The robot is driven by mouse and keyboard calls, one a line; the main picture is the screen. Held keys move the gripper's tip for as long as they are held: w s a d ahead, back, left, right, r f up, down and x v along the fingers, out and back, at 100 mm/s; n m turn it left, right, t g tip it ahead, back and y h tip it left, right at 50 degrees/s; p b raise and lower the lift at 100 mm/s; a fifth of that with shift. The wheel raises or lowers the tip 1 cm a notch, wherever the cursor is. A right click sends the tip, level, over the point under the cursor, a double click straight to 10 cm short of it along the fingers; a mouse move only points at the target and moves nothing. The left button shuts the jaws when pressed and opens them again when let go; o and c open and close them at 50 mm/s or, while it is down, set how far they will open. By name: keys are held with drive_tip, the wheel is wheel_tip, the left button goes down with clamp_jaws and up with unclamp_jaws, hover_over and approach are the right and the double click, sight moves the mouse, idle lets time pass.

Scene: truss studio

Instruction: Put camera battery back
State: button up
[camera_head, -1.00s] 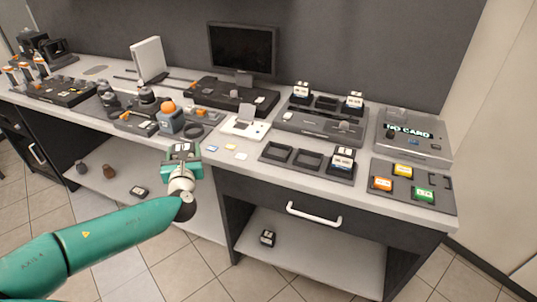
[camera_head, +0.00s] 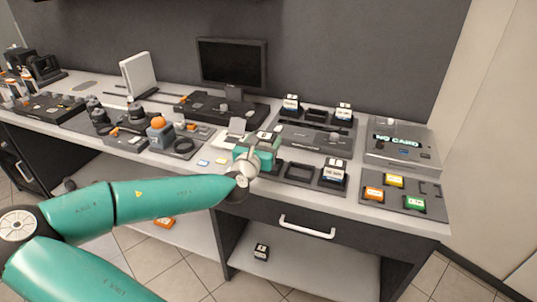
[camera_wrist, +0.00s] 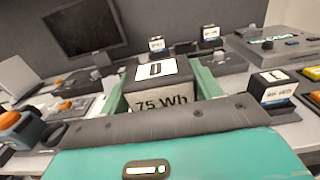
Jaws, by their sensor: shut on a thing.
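My gripper (camera_head: 256,152) is shut on a dark camera battery with a white top label, marked 75 Wh (camera_wrist: 160,92) in the wrist view. The battery stands upright between the green fingers; its lower part is hidden. In the head view the gripper is over the left end of a dark slotted tray (camera_head: 318,184). That tray has an empty middle slot and another battery (camera_head: 334,170) in its right slot. I cannot tell whether the held battery touches the tray. Behind is a charger (camera_head: 312,136) with batteries at its left (camera_head: 291,103) and right (camera_head: 343,111).
A grey box reading NO CARD (camera_head: 400,145) stands at the right, behind a tray (camera_head: 388,202) of orange, yellow and green cards. A monitor (camera_head: 232,63) is at the back. A dark block (camera_head: 262,251) lies on the lower shelf. Small cards lie left of my gripper.

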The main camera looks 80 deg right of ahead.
drive_tip(key=shift+w+d+f, duration=0.15)
drive_tip(key=shift+d+f, duration=1.3)
drive_tip(key=shift+f, duration=0.3)
drive_tip(key=shift+w+d+f, duration=0.1)
drive_tip(key=shift+d+f, duration=1.4)
drive_tip(key=shift+f, duration=0.3)
drive_tip(key=shift+w+d+f, duration=0.15)
drive_tip(key=shift+d+f, duration=1.3)
drive_tip(key=shift+f, duration=0.3)
drive_tip(key=shift+f, duration=0.1)
drive_tip(key=o, duration=1.5)
drive_tip(key=shift+f, duration=0.1)
drive_tip(key=shift+r, duration=0.2)
drive_tip(key=a, duration=0.8)
drive_tip(key=w+a, duration=0.1)
drive_tip(key=a, duration=0.3)
